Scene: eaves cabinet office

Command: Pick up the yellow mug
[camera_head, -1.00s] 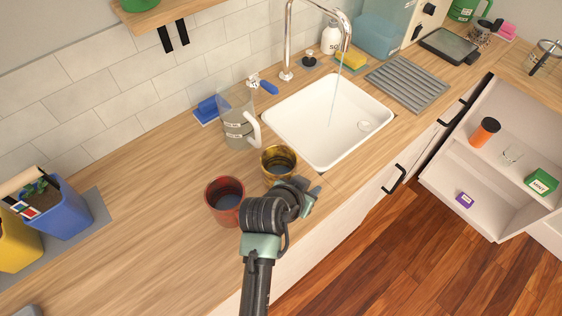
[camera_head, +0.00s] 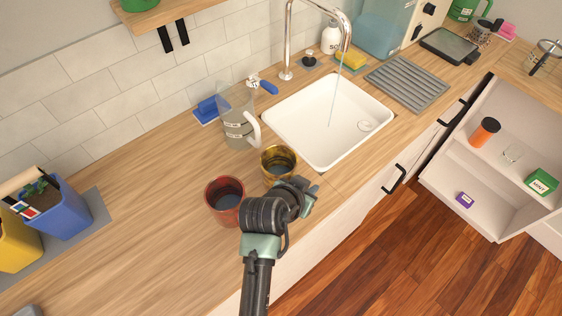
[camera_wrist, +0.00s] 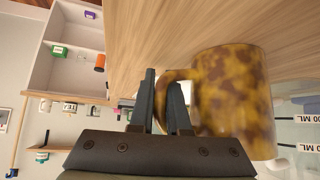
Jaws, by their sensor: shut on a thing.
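The yellow mug (camera_head: 279,160), mottled yellow and brown, stands upright on the wooden counter near the sink's left corner. In the wrist view the mug (camera_wrist: 232,98) fills the right of the picture, with its handle toward my fingers. My gripper (camera_head: 306,190) is at the mug's near right side. In the wrist view my gripper (camera_wrist: 164,88) has its two fingers close together at the handle (camera_wrist: 170,82), shut on it. The wrist hides part of the mug's lower side in the head view.
A red mug (camera_head: 224,201) stands close to the left of the yellow mug. A clear measuring jug (camera_head: 238,122) stands behind it. The white sink (camera_head: 290,118) has running water. An open drawer (camera_head: 470,185) is at the right.

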